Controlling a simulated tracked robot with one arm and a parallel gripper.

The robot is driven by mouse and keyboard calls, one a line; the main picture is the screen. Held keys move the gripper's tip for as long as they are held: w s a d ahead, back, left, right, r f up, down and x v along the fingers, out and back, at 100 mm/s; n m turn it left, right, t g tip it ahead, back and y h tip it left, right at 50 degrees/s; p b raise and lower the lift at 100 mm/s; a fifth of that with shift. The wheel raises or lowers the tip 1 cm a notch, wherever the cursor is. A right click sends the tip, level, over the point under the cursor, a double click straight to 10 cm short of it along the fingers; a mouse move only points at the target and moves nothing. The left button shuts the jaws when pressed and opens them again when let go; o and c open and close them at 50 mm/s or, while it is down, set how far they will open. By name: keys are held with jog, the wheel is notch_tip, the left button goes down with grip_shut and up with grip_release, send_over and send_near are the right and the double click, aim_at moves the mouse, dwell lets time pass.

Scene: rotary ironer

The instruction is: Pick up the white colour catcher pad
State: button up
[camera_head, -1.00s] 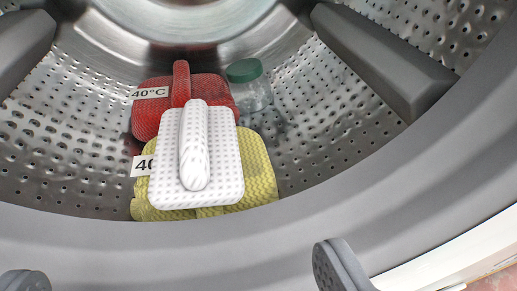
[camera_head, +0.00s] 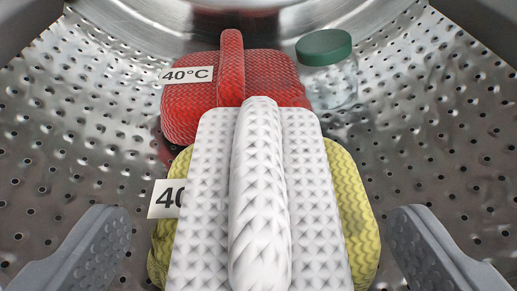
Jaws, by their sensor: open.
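The white colour catcher pad (camera_head: 208,200) lies in the drum, on top of a yellow cloth bundle (camera_head: 357,215). It is a textured white rectangle with a thick raised white ridge (camera_head: 258,190) along its middle. Its near end runs out of the bottom of the picture. My gripper (camera_head: 258,238) is open, with one grey finger left of the pad and the other right of it. Both fingers are apart from the pad and nothing is between them but the view of the pad and yellow bundle.
A red bundle (camera_head: 275,78) with a 40°C label (camera_head: 187,75) lies just behind the pad. A clear jar with a green lid (camera_head: 323,47) stands at its right. Another label (camera_head: 166,199) shows at the pad's left. The perforated drum wall (camera_head: 435,130) is bare on both sides.

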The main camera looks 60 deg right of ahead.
jog(key=shift+b+x, duration=0.4)
jog(key=shift+x, duration=1.05)
jog(key=c, duration=1.1)
jog(key=shift+c, duration=0.2)
